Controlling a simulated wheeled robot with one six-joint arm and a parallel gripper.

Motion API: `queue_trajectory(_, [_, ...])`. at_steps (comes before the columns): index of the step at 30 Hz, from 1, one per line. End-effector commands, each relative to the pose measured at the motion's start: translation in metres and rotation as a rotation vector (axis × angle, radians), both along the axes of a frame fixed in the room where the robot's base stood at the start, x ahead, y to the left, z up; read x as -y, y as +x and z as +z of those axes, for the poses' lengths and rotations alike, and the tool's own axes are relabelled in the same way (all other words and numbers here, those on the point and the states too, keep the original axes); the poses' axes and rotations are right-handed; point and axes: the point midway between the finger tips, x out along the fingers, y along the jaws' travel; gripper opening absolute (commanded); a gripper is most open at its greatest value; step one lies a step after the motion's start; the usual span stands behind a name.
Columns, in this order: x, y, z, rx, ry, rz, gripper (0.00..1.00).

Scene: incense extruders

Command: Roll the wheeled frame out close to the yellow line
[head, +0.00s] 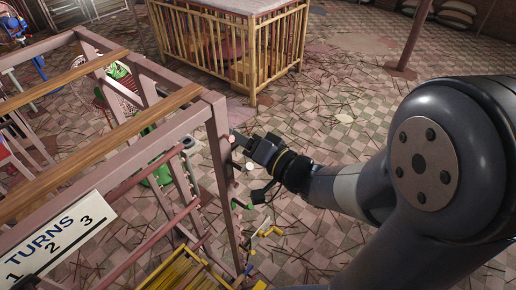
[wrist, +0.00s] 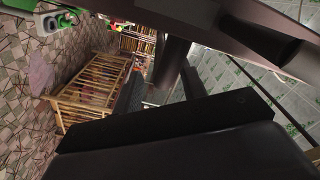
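The wheeled frame is a tall, dull pink wooden frame (head: 215,130) filling the left of the head view, with brown rails on top and a white sign (head: 55,245) reading "TURNS 1 2 3". Its wheels are not clearly visible. My gripper (head: 238,140) is at the frame's near right corner post, its fingertips close beside the post. In the wrist view my gripper (wrist: 160,90) has its two dark fingers apart, with a brownish post (wrist: 172,58) beyond and between them. I cannot tell whether they touch it. No yellow line is clearly seen.
A wooden slatted crib-like crate (head: 235,50) stands behind the frame. A yellow slatted box (head: 185,270) and small yellow pieces (head: 270,231) lie low by the frame's right side. A thin post (head: 412,35) stands at back right. The checkered floor (head: 330,85) between is strewn with sticks.

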Motion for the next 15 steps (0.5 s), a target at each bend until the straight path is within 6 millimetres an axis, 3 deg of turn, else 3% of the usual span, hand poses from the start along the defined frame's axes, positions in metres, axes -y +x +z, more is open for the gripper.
queue_trajectory(6, [0.030,-0.023,0.000,0.000,-0.002,-0.007,0.40])
queue_trajectory(15, [0.053,-0.044,-0.001,-0.003,-0.003,-0.003,0.40])
